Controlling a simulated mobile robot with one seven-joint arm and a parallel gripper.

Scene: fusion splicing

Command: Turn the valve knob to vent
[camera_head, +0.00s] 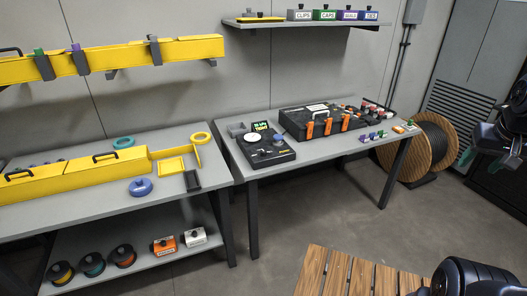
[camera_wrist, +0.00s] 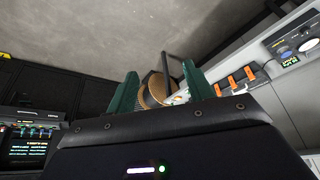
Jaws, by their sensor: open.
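A black device (camera_head: 265,150) sits at the left end of the right table, with a pale round disc (camera_head: 257,138), a small lit screen and a dark knob-like part (camera_head: 278,140) on top. I cannot tell for sure which part is the valve knob, and no vent marking is readable. The device seems to show in the wrist view (camera_wrist: 291,48) at the upper right. My gripper (camera_wrist: 159,70) is open, with two green fingers and nothing between them. It is well away from the device, at the far right of the head view, where it is partly cut off.
A black case (camera_head: 322,121) with orange latches stands right of the device, with small coloured parts beside it. A wooden cable reel (camera_head: 430,145) stands on the floor by the table. The left table (camera_head: 110,220) holds yellow ducts. A slatted wooden surface (camera_head: 350,275) is in the foreground.

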